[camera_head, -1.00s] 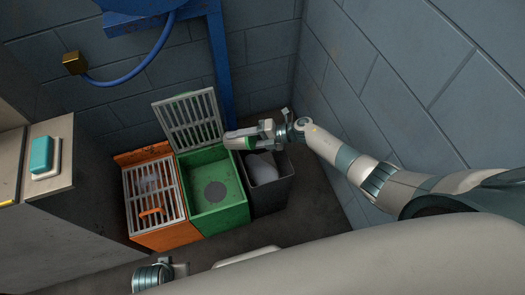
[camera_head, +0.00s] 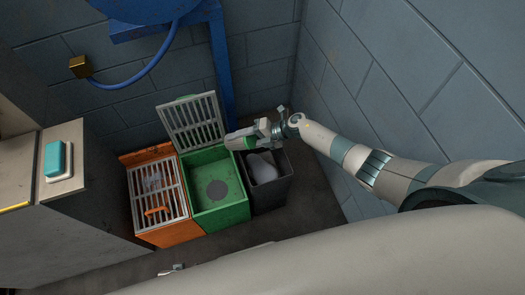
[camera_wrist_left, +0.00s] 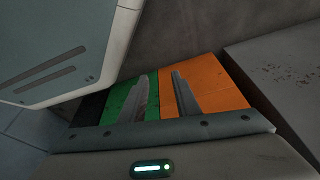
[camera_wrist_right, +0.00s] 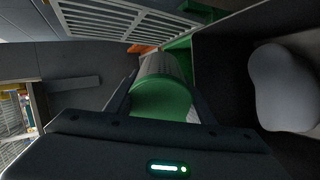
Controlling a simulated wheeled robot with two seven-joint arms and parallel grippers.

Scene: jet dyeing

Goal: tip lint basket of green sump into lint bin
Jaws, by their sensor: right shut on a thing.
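The lint basket (camera_head: 238,142), a grey cylinder with a green end, lies on its side in my right gripper (camera_head: 256,136). The gripper is shut on it, above the back left of the dark lint bin (camera_head: 272,203). Pale grey lint (camera_head: 262,170) lies in the bin; it also shows in the right wrist view (camera_wrist_right: 285,88). There the basket's green end (camera_wrist_right: 160,102) faces the camera; its inside is hidden. The green sump (camera_head: 221,213) stands open, its grate lid (camera_head: 194,121) raised. My left gripper (camera_wrist_left: 160,95) is open and empty; only a bit shows in the head view.
An orange sump (camera_head: 170,238) with its grate shut and an orange handle stands left of the green one. A grey cabinet with a teal block (camera_head: 58,159) is at left. A blue post (camera_head: 221,65) stands behind; a brick wall closes the right side.

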